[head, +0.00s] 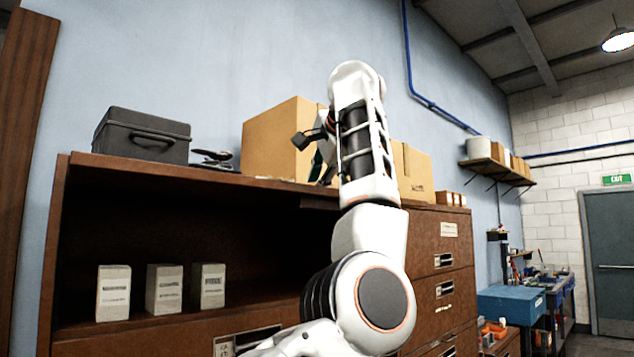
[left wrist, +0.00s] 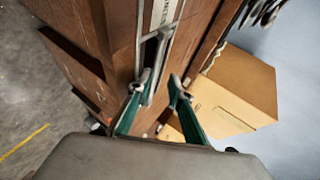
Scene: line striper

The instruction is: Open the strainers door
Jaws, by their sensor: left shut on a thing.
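My left gripper (left wrist: 158,82) shows in the left wrist view with its two green fingers shut on the metal handle (left wrist: 154,62) of a brown wooden panel. A white label with partly readable lettering lies beside the handle; I take this panel to be the strainers door (left wrist: 121,32). In the head view, my left arm rises in front of the brown cabinet (head: 62,230) and hides most of the gripper, the handle and the door. The cabinet's left compartment (head: 190,235) is open to view. My right gripper is in neither view.
Three small white boxes (head: 164,290) stand inside the compartment. A dark toolbox (head: 142,135) and cardboard boxes (head: 272,140) sit on the cabinet top, close to my gripper. Drawers (head: 440,258) with handles are at the right. A wall lies behind.

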